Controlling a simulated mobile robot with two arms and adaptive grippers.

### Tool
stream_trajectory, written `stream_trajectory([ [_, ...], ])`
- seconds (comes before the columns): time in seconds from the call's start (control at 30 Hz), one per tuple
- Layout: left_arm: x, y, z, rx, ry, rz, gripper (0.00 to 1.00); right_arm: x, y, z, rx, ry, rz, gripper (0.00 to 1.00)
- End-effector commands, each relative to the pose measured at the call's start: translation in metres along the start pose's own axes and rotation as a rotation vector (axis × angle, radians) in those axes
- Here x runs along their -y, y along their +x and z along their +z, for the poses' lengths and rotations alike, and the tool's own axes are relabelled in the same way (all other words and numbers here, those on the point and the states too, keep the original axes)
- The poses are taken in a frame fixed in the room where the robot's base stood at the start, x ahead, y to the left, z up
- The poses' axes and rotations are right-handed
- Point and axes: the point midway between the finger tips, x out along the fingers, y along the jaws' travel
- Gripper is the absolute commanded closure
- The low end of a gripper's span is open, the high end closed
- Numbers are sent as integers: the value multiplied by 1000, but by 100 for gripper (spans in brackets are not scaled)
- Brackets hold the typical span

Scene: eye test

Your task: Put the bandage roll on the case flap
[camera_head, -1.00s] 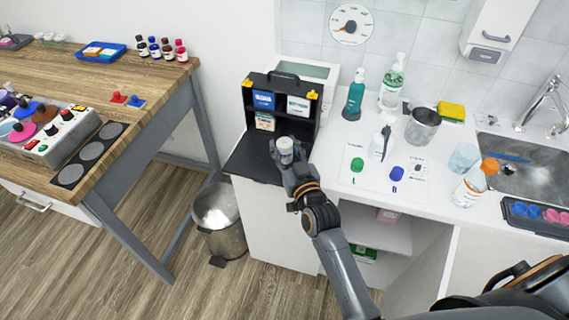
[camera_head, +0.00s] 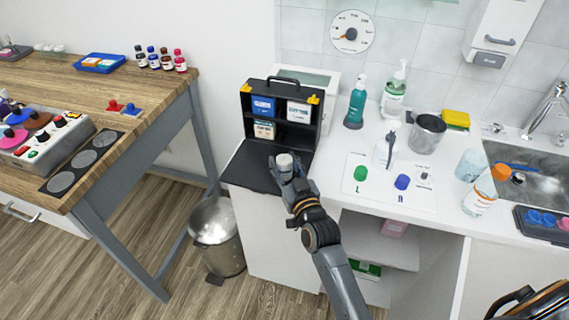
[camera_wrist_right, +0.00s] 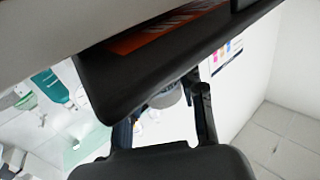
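The bandage roll (camera_head: 285,163), a small whitish cylinder, is upright over the lowered black case flap (camera_head: 250,168). My right gripper (camera_head: 288,171) is around the roll and appears shut on it. In the right wrist view the roll (camera_wrist_right: 167,97) shows between my fingers, partly hidden by the dark flap (camera_wrist_right: 125,75). I cannot tell whether its base touches the flap. The open black case (camera_head: 283,84) stands behind, with blue and white boxes inside. My left gripper is not in view.
A teal bottle (camera_head: 356,100), a white pump bottle (camera_head: 394,97) and a metal cup (camera_head: 427,134) stand right of the case. A white mat (camera_head: 375,203) holds green and blue pieces. A metal bin (camera_head: 215,235) stands below left. The left part of the flap is bare.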

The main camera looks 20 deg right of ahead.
Motion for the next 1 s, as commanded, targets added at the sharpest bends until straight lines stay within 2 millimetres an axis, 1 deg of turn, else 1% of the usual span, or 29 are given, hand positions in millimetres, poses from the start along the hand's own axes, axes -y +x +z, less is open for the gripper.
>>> stream_trajectory([
  [0.03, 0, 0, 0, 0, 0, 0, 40, 0, 0, 0, 0, 0, 0, 47],
  [0.07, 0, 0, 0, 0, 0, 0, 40, 0, 0, 0, -1, 0, 0, 41],
  [0.33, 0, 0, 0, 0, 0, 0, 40, 0, 0, -1, -1, 0, 0, 40],
  [0.43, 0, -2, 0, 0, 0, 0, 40, 0, 0, -5, -2, 0, 0, 40],
  [0.47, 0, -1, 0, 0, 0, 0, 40, 0, -3, -3, 0, -1, 0, 40],
  [0.57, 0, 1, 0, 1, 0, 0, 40, 0, -16, -1, 1, -1, 0, 40],
  [0.67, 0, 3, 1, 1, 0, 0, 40, 0, -35, -1, 2, 0, 1, 40],
  [0.8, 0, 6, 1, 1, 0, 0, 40, 0, -66, -1, 2, 0, 0, 40],
  [1.0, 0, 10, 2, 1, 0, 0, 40, 0, -100, -1, 2, 0, 0, 40],
])
